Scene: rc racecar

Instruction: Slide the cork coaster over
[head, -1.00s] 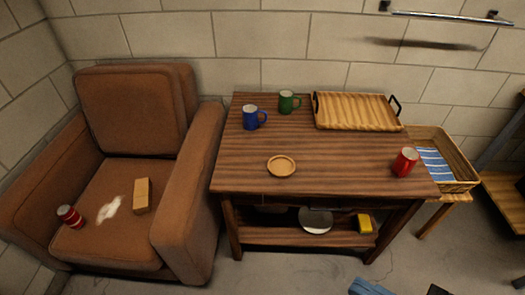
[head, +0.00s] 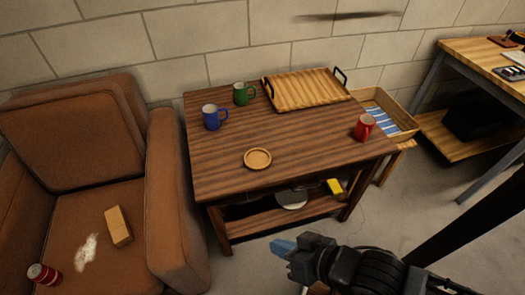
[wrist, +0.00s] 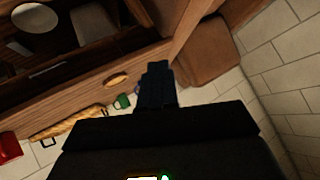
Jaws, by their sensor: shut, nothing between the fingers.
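The cork coaster (head: 257,158), round and tan with a raised rim, lies flat near the front edge of the wooden table (head: 215,172). It also shows in the wrist view (wrist: 117,79). My gripper (head: 276,246) is in front of the table, low and apart from the coaster. Its fingers are shut with nothing between them. In the wrist view the dark closed fingers (wrist: 157,72) point up the picture, to the right of the coaster.
On the table stand a blue mug (head: 212,119), a green mug (head: 241,95), a red mug (head: 364,128) and a handled tray (head: 305,90). An armchair (head: 175,210) is at the left, a basket (head: 398,118) at the right. The tabletop around the coaster is clear.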

